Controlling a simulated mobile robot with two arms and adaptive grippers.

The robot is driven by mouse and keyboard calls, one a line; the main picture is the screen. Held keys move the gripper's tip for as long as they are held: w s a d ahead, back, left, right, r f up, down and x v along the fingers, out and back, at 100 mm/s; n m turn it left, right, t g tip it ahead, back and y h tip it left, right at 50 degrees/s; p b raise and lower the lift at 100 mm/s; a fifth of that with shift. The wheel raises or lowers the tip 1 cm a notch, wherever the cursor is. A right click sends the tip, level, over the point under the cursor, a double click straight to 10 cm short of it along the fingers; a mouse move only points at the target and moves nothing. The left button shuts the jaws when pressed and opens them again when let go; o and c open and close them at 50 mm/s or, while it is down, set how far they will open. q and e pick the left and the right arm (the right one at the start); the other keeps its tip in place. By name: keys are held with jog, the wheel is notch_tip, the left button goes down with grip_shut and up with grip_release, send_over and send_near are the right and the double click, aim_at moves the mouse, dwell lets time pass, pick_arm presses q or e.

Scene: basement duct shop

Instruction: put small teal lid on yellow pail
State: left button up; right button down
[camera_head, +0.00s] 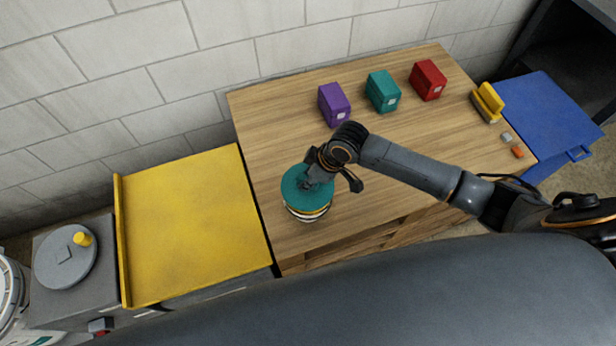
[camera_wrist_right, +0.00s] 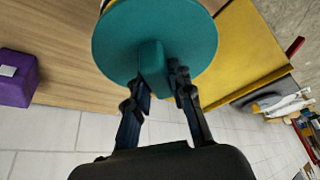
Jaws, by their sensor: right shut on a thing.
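The small teal lid (camera_head: 299,194) is a round disc with a block-shaped handle. In the head view it is over the pail (camera_head: 309,213), whose yellow, white and dark bands show just below the lid's edge. I cannot tell whether the lid rests on the rim or hovers just above it. My right gripper (camera_head: 318,178) is shut on the lid's handle. The right wrist view shows the lid (camera_wrist_right: 120,40) with its handle between the fingers (camera_wrist_right: 160,85); a little yellow shows above the lid. My left gripper is not in view.
Purple (camera_head: 334,105), teal (camera_head: 382,92) and red (camera_head: 428,80) boxes stand towards the back of the wooden table (camera_head: 270,130). A yellow brush-like thing (camera_head: 487,103) and small blocks (camera_head: 517,152) lie at the right. A yellow surface (camera_head: 190,225) adjoins at left; a wall stands behind.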

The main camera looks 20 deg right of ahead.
jog(key=shift+p, duration=0.35)
dwell(0.7)
jog(key=shift+p, duration=0.35)
jog(key=shift+f+b, duration=0.3)
jog(key=shift+f, duration=0.3)
dwell(0.4)
jog(key=c, duration=1.5)
grip_release()
jog(key=shift+o, duration=0.2)
jog(key=p+v, duration=1.1)
jog(key=shift+p, duration=0.4)
